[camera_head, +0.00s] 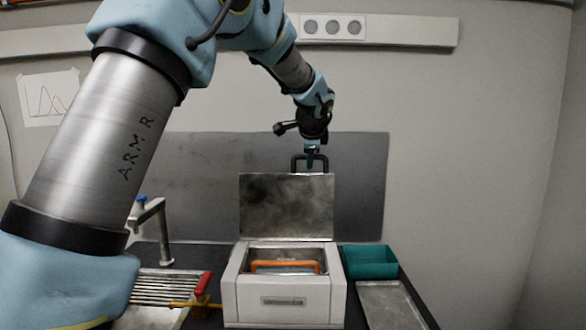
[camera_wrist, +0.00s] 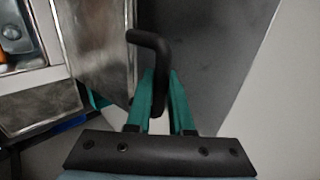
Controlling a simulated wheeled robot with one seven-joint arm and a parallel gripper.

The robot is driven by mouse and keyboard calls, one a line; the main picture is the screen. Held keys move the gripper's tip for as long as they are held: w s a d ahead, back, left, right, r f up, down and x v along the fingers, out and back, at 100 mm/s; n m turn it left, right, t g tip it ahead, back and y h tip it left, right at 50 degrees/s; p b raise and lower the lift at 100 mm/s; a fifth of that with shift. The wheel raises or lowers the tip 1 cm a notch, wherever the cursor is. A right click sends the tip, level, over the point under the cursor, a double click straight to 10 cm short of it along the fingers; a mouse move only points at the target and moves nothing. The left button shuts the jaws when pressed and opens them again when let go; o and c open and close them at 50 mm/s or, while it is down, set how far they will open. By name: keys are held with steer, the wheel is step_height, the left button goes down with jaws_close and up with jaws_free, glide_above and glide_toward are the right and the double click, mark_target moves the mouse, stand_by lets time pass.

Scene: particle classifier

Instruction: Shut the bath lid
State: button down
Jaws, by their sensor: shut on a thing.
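The bath (camera_head: 283,299) is a white box with a steel basin on the dark bench. Its steel lid (camera_head: 287,206) stands upright, open, at the back of the bath. A black bar handle (camera_head: 296,164) sits at the lid's top edge. My gripper (camera_head: 312,163) is at that handle, its teal fingers shut on it. In the wrist view the black handle (camera_wrist: 148,42) passes between the teal fingers, and the lid (camera_wrist: 95,45) lies to the left. An orange-handled thing (camera_head: 285,263) rests inside the basin.
A teal bin (camera_head: 369,261) and a metal tray (camera_head: 389,306) are right of the bath. A tap (camera_head: 160,225), a rack (camera_head: 165,284) and a red-handled tool (camera_head: 202,284) are to its left. A grey panel (camera_head: 362,190) stands behind the lid.

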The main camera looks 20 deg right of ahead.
steer(key=shift+s+a+r+b, duration=0.1)
steer(key=shift+s+a+b, duration=0.2)
steer(key=shift+s, duration=0.25)
steer(key=shift+s+a+r+b, duration=0.1)
steer(key=shift+s+a+b, duration=0.15)
steer(key=shift+s, duration=0.25)
steer(key=shift+s+a+b, duration=0.2)
steer(key=shift+s+b, duration=0.15)
steer(key=shift+s, duration=0.2)
steer(key=shift+s+a+f+b, duration=0.1)
steer(key=shift+s+a+b, duration=0.3)
steer(key=shift+s+b, duration=0.35)
steer(key=shift+s+a+f+b, duration=0.1)
steer(key=shift+s+a+b, duration=0.35)
steer(key=shift+s, duration=0.5)
